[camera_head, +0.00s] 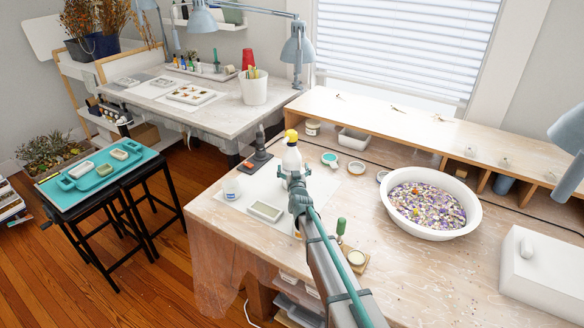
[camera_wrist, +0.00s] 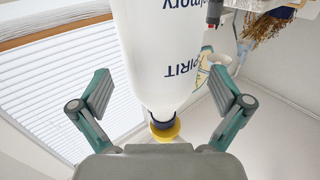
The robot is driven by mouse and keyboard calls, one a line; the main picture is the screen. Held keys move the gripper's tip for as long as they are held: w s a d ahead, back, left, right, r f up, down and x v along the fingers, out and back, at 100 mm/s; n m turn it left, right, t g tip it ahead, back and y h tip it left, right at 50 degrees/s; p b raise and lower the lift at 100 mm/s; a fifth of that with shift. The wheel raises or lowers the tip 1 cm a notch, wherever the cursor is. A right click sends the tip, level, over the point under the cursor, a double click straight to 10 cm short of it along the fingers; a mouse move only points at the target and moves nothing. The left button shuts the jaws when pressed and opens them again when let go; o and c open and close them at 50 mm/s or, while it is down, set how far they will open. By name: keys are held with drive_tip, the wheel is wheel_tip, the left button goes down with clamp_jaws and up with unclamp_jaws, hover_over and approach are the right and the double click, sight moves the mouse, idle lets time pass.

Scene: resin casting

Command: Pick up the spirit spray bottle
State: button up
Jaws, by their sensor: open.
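The spirit spray bottle (camera_head: 291,160) is white with a yellow spray head and stands upright on a pale sheet on the near workbench. In the wrist view the bottle (camera_wrist: 165,50) appears upside down, with dark "SPIRIT" lettering and a yellow and blue top near the gripper's palm. My gripper (camera_head: 293,178) is at the bottle, seen from behind in the head view, and hides its lower part. In the wrist view my gripper (camera_wrist: 167,100) is open, with one finger on each side of the bottle and gaps between both fingers and the bottle.
A pale rectangular mould (camera_head: 265,211) and a small white jar (camera_head: 231,188) lie left of my gripper. A dark stand (camera_head: 259,152) is behind left of the bottle. A large white bowl (camera_head: 430,228) of petals stands to the right. A raised shelf (camera_head: 400,128) runs along the back.

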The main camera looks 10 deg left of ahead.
drive_tip(key=p+x, duration=0.1)
drive_tip(key=x, duration=0.2)
drive_tip(key=shift+w+a+r, duration=0.1)
drive_tip(key=shift+w+a, duration=0.05)
drive_tip(key=shift+w, duration=0.1)
drive_tip(key=shift+c, duration=0.2)
drive_tip(key=c, duration=1.3)
drive_tip(key=shift+c, duration=0.8)
drive_tip(key=shift+r, duration=0.15)
